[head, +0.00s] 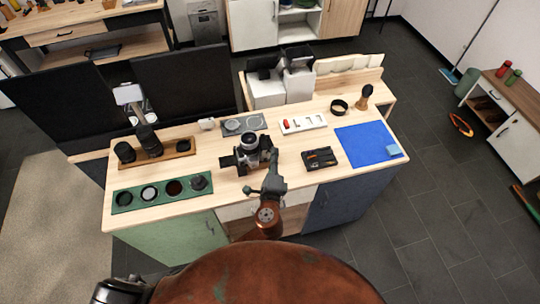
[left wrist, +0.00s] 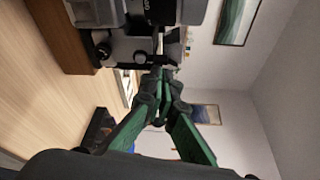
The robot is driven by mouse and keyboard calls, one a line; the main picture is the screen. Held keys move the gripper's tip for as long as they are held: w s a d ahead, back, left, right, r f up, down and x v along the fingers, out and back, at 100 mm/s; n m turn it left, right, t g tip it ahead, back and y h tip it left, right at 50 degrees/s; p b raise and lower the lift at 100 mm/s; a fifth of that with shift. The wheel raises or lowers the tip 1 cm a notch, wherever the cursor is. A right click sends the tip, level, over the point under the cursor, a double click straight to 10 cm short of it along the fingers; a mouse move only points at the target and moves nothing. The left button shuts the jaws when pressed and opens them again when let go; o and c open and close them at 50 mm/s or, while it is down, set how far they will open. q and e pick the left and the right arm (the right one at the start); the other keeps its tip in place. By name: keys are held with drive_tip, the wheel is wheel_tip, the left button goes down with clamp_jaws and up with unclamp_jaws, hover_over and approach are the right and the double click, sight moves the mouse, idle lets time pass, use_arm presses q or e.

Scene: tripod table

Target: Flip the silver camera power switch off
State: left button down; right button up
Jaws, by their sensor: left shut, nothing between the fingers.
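The silver and black camera (head: 250,142) stands near the middle of the wooden table, its lens pointing up in the head view. My left gripper (head: 272,157) is at its near right side, with the fingers shut and empty. In the left wrist view, the green fingers of the left gripper (left wrist: 162,78) meet close to a silver and black device (left wrist: 140,18), with small knobs and fittings beside the tips. Whether the fingertips touch it cannot be told. The power switch itself is too small or hidden to make out. My right gripper is not in view.
A black case (head: 320,158) and a blue mat (head: 368,145) lie to the right. A white tray (head: 303,123) and grey tray (head: 244,123) are behind. A green tray (head: 126,200) of round filters and a wooden tray (head: 169,153) with lenses are at left.

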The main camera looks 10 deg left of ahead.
use_arm(q)
drive_tip(key=w+d, duration=0.2)
drive_tip(key=d, duration=0.2)
drive_tip(key=s+b, duration=0.1)
drive_tip(key=s, duration=0.9)
drive_tip(key=shift+s+d, duration=0.15)
drive_tip(key=shift+s, duration=0.05)
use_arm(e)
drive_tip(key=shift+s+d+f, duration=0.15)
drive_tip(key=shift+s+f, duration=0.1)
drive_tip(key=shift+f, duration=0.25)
use_arm(q)
drive_tip(key=shift+s+f, duration=0.1)
drive_tip(key=shift+f, duration=0.05)
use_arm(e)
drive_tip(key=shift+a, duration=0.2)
